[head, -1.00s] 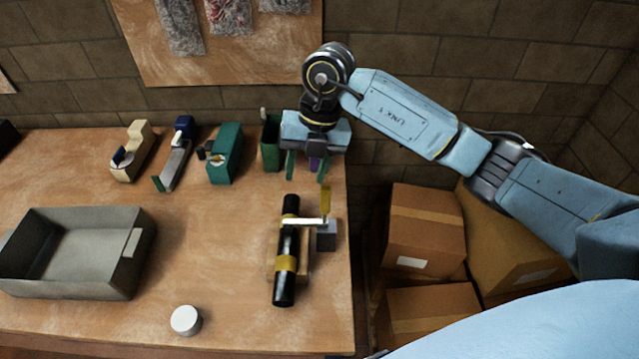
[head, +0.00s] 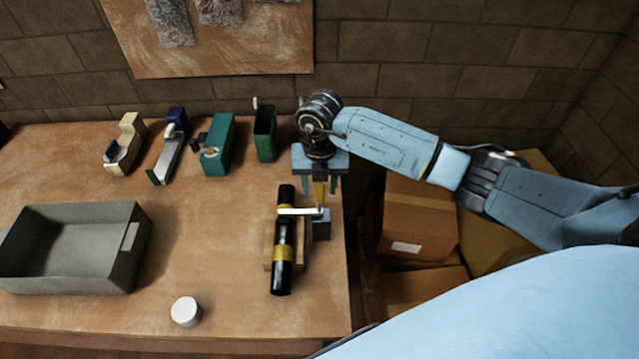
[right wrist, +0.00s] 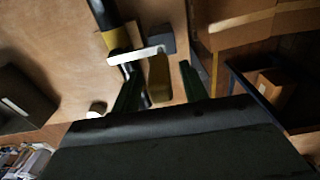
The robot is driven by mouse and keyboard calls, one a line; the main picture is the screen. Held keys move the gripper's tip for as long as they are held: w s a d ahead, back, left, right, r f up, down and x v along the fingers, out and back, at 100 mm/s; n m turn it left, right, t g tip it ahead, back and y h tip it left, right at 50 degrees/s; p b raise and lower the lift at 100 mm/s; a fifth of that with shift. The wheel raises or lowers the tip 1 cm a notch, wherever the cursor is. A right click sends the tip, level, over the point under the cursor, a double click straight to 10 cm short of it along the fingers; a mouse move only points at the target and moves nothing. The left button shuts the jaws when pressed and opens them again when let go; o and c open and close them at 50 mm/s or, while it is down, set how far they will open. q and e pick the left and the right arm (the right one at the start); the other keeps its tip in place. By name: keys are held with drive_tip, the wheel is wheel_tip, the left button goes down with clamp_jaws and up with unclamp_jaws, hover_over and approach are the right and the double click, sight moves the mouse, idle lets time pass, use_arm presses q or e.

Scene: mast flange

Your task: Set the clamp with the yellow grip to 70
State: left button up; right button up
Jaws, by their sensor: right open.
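The clamp has a pale lever arm (head: 297,211) lying across a black tube (head: 284,240), and an upright yellow grip (head: 319,192) at the lever's right end. A grey block (head: 321,226) sits beside the tube under that end. My right gripper (head: 319,184) points down over the yellow grip. In the right wrist view, its two green fingers (right wrist: 161,88) stand apart with the yellow grip (right wrist: 159,78) between them. I see gaps on both sides. No scale or number can be read. My left gripper is out of view.
A grey tray (head: 68,282) stands at the left and a white round lid (head: 186,311) near the front. Cardboard boxes (head: 418,225) stand right of the table. The table's middle is clear.

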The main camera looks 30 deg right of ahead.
drive_tip(key=shift+f, duration=0.4)
drive_tip(key=shift+c, duration=0.4)
clamp_jaws()
